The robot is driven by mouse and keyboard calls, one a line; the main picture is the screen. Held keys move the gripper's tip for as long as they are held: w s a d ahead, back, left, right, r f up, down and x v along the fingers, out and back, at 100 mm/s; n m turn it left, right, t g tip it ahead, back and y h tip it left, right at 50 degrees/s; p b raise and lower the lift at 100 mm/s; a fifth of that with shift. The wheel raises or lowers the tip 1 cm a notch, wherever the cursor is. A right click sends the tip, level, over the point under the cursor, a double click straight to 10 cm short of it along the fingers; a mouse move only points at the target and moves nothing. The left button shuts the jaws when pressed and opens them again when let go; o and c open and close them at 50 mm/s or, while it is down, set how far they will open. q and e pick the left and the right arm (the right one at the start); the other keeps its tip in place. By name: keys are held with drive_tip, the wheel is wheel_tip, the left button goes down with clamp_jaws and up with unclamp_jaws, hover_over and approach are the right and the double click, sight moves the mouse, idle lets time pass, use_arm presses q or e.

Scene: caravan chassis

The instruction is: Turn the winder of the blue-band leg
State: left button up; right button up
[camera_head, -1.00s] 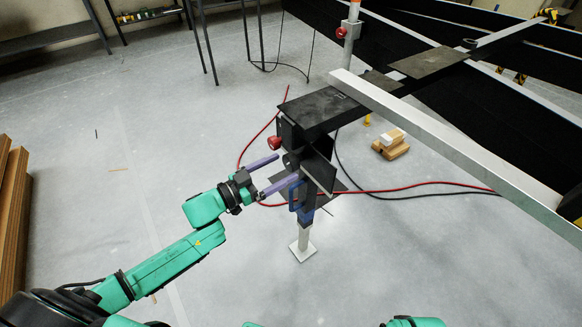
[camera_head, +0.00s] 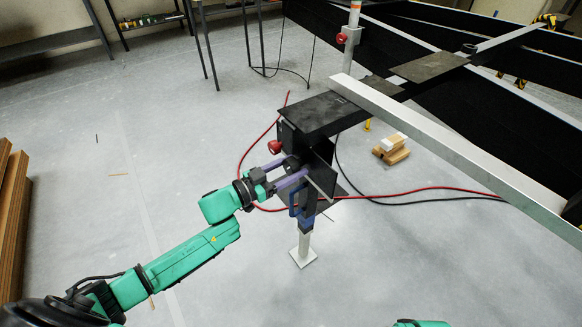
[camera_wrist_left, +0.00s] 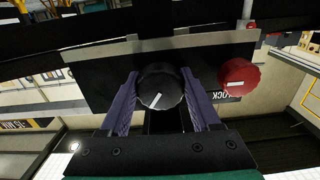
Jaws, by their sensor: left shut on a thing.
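The blue-band leg (camera_head: 306,240) stands upright on a square foot below the black bracket at the chassis corner. Its blue band (camera_head: 308,214) shows beside a blue handle. The winder, a black round knob with a white mark (camera_wrist_left: 160,88), faces my left wrist camera; in the head view the fingers and bracket hide most of it. My left gripper (camera_head: 290,171) has its purple fingers on either side of this knob and is shut on it. The fingers also show in the left wrist view (camera_wrist_left: 160,95). My right gripper is not in view.
A red knob (camera_wrist_left: 238,77) sits beside the winder on the same plate; it also shows in the head view (camera_head: 274,147). A red hose (camera_head: 420,190) and a black cable lie on the floor.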

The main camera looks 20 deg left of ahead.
use_arm(q)
drive_tip(key=shift+m, duration=1)
drive_tip(key=m, duration=0.4)
drive_tip(key=shift+p, duration=0.35)
drive_tip(key=m, duration=0.2)
drive_tip(key=shift+m, duration=0.4)
drive_tip(key=shift+a+m, duration=0.1)
drive_tip(key=shift+m, duration=0.6)
drive_tip(key=shift+m+b, duration=0.3)
drive_tip(key=shift+m, duration=0.3)
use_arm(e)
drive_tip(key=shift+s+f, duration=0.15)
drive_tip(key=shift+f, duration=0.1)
